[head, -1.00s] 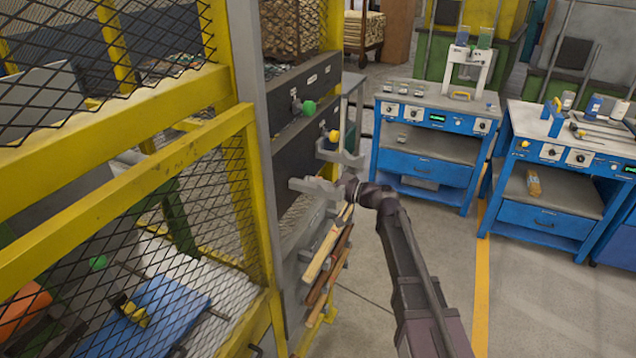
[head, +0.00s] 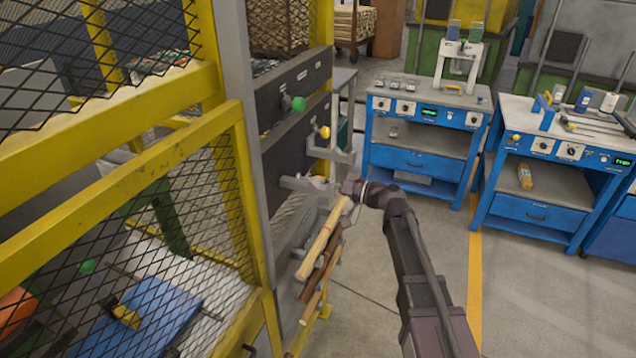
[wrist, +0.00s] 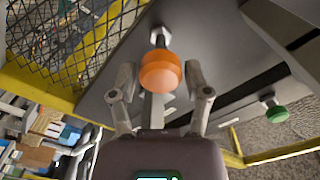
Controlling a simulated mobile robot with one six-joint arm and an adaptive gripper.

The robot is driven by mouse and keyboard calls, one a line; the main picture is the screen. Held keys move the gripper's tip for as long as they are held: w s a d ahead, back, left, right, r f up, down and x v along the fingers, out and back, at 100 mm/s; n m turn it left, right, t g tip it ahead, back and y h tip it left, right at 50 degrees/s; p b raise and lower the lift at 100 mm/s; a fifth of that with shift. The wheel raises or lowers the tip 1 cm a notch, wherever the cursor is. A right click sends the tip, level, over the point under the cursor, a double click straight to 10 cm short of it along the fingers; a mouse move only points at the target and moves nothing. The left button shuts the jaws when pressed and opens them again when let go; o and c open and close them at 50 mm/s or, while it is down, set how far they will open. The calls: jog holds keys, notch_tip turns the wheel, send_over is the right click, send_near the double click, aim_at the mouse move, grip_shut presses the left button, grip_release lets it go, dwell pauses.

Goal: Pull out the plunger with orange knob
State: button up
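The orange knob (wrist: 160,72) sits on a metal stem from the dark panel (wrist: 205,45) in the wrist view. My gripper (wrist: 160,78) is open, with one finger on each side of the knob; gaps show between the fingers and the knob. In the head view my gripper (head: 312,170) is beside the dark panel (head: 285,145). No clearly orange knob on the panel shows there. A yellow-looking knob (head: 324,132) is just above the gripper; I cannot tell whether it is the same one.
A green knob (head: 298,104) is on the panel and also shows in the wrist view (wrist: 275,113). Yellow mesh guarding (head: 130,190) stands left. Wooden turnings (head: 323,245) lie below the gripper. Blue workbenches (head: 420,160) stand right, with open floor before them.

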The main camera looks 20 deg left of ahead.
jog(key=shift+o, duration=0.2)
jog(key=shift+a, duration=0.2)
jog(key=shift+d, duration=0.2)
jog(key=d, duration=1.1)
jog(key=shift+d, duration=0.35)
jog(key=shift+s, duration=0.1)
jog(key=s+d+f+m+h, duration=0.3)
jog(key=d+f+h, duration=0.3)
jog(key=d, duration=0.5)
jog(key=s+d+f+m+h, duration=0.3)
jog(key=s+d+f+h, duration=0.3)
jog(key=d, duration=0.5)
jog(key=s+d+f+m+h, duration=0.2)
jog(key=s+d+f+h, duration=0.2)
jog(key=d, duration=0.7)
notch_tip(320, 180, down, 3)
jog(key=shift+s+r+m+h, duration=0.2)
jog(key=shift+s+m+h, duration=0.15)
jog(key=shift+h, duration=0.65)
